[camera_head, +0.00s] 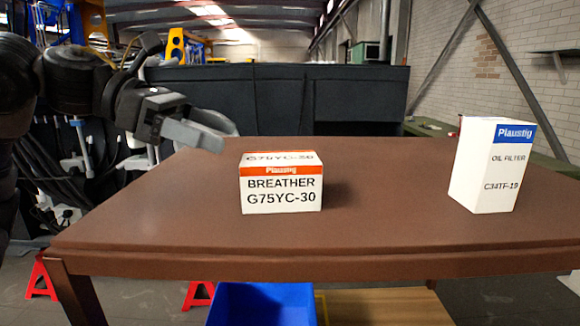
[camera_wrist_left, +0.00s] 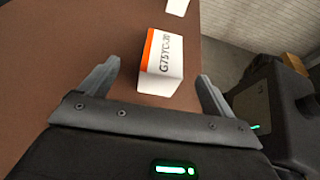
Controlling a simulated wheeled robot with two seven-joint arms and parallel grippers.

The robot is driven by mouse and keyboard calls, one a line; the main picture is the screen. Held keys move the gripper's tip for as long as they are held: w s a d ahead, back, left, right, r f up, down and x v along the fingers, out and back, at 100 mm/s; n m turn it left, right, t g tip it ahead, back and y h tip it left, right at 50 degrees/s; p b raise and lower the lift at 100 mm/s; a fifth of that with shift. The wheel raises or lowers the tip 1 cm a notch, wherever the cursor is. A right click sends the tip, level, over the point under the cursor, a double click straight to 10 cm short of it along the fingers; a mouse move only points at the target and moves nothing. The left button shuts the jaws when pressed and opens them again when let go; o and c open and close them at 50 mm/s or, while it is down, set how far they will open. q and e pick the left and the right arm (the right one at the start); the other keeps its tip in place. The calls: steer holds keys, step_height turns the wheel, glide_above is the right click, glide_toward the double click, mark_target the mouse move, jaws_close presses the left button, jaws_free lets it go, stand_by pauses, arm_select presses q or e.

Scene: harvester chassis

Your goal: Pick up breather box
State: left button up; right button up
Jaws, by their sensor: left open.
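The breather box (camera_head: 281,190) is a small white box with an orange stripe, lettered BREATHER G75YC-30. It sits on the brown table, left of its middle. My left gripper (camera_head: 222,128) is above the table, up and left of the box, open and empty. In the left wrist view the breather box (camera_wrist_left: 164,62) lies beyond and between the two spread fingers (camera_wrist_left: 160,82), apart from them. My right gripper is in neither view.
A taller white oil filter box (camera_head: 492,165) with a blue band stands at the table's right. The brown table (camera_head: 385,215) is clear between the boxes. A blue bin (camera_head: 262,303) is low under the front edge. A dark partition (camera_head: 280,95) stands behind.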

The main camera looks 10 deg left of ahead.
mark_target(276, 158)
arm_select(q)
steer(key=p+x, duration=0.1)
steer(key=x, duration=0.4)
steer(key=shift+s+d+r, duration=0.1)
steer(key=shift+d, duration=0.25)
steer(key=shift+d+p, duration=0.1)
steer(key=shift+p, duration=0.2)
steer(key=p+x, duration=0.2)
steer(key=x, duration=0.2)
steer(key=shift+s+d+f, duration=0.1)
steer(key=shift+d+f, duration=0.3)
steer(key=shift+d, duration=0.1)
steer(key=shift+a, duration=0.1)
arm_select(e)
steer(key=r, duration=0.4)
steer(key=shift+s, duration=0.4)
arm_select(q)
steer(key=shift+c, duration=0.3)
